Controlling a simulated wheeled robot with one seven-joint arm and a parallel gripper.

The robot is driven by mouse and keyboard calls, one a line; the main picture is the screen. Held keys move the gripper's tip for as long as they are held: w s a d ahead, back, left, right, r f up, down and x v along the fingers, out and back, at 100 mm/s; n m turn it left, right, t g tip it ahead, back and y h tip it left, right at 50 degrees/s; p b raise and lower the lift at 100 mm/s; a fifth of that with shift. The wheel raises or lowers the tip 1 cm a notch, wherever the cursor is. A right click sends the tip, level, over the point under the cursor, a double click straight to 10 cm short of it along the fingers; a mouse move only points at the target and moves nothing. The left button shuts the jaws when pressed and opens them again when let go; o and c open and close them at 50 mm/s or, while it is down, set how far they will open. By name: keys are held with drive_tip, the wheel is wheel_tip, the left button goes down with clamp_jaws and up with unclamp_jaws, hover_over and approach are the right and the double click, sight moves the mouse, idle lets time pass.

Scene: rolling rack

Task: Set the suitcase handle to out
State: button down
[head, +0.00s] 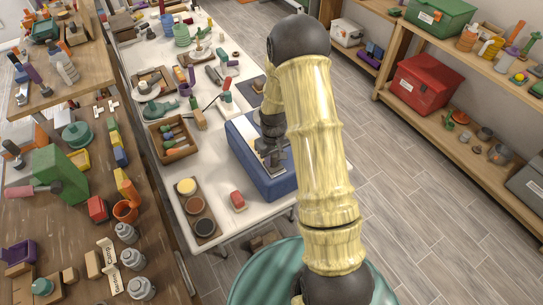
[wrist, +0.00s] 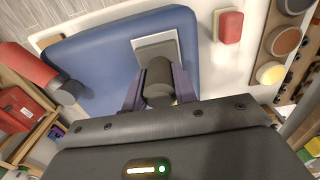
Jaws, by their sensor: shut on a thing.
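The blue suitcase (head: 243,150) lies on the white table in the head view, partly behind my arm. It also shows in the wrist view (wrist: 100,55), filling the upper middle. Its handle, a dark grey rounded grip (wrist: 160,94), stands in front of a pale plate (wrist: 157,50) on the blue face. My gripper (wrist: 160,88) has its purple fingers on both sides of the grip and is shut on it. In the head view my gripper (head: 272,152) is at the suitcase, and my arm hides part of the contact. How far the handle is out I cannot tell.
A red block (head: 238,201) and a tray of round discs (head: 187,212) lie near the suitcase. A wooden box (head: 161,142) stands to the left. A brown table at left is crowded. Shelves with a red bin (head: 424,84) stand at right, beyond open floor.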

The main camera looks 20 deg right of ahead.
drive_tip(key=shift+s, duration=0.1)
drive_tip(key=c, duration=1.1)
unclamp_jaws()
drive_tip(key=shift+r, duration=0.15)
drive_tip(key=shift+r, duration=0.6)
wheel_tip(320, 180, up, 16)
drive_tip(key=b, duration=0.3)
